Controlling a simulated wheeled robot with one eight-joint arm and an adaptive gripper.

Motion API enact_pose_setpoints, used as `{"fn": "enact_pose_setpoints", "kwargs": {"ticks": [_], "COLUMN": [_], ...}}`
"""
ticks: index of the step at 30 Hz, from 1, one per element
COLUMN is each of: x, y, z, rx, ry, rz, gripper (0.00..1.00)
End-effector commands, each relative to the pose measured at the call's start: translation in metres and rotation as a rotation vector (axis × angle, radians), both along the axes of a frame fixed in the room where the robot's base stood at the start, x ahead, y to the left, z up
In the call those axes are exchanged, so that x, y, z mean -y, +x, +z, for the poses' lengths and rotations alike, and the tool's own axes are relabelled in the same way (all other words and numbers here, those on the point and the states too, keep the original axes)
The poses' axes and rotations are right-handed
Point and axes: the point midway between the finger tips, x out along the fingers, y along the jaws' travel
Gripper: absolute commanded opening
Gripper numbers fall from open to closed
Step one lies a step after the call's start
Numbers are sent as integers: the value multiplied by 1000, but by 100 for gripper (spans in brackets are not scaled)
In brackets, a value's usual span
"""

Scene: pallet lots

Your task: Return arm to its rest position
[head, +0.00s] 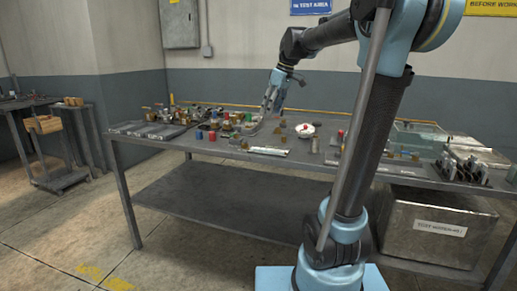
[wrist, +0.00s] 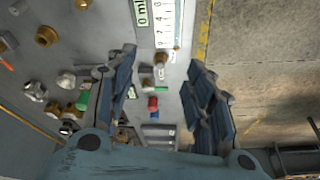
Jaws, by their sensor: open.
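My gripper (head: 270,98) hangs at the end of my extended arm over the middle of the long workbench (head: 222,151) in the head view. The arm is bent at its joints and reaches out from my body to the left. In the wrist view my gripper (wrist: 165,75) shows two blue-grey fingers set wide apart. Nothing is held between them. Past the fingers lie the grey bench top and small parts, among them a red part (wrist: 153,103) below the gap. I cannot tell the exact height of the fingertips above the bench.
Many small fittings crowd the bench, with a brass fitting (wrist: 47,36) at upper left in the wrist view. A red-topped white dish (head: 304,130) and metal fixtures (head: 468,167) stand farther right. A labelled metal box (head: 432,240) sits underneath.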

Motion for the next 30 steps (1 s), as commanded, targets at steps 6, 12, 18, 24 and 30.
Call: {"fn": "enact_pose_setpoints", "kwargs": {"ticks": [6, 12, 18, 24, 30], "x": [36, 64, 89, 111, 128], "y": [-66, -123, -179, -232, -275], "z": [-42, -87, -138, -196, -250], "rx": [-33, -57, -75, -87, -94], "ry": [-26, -49, -67, -85, -98], "rz": [-180, -347, -515, -683, -831], "gripper": [48, 48, 48, 48, 48]}}
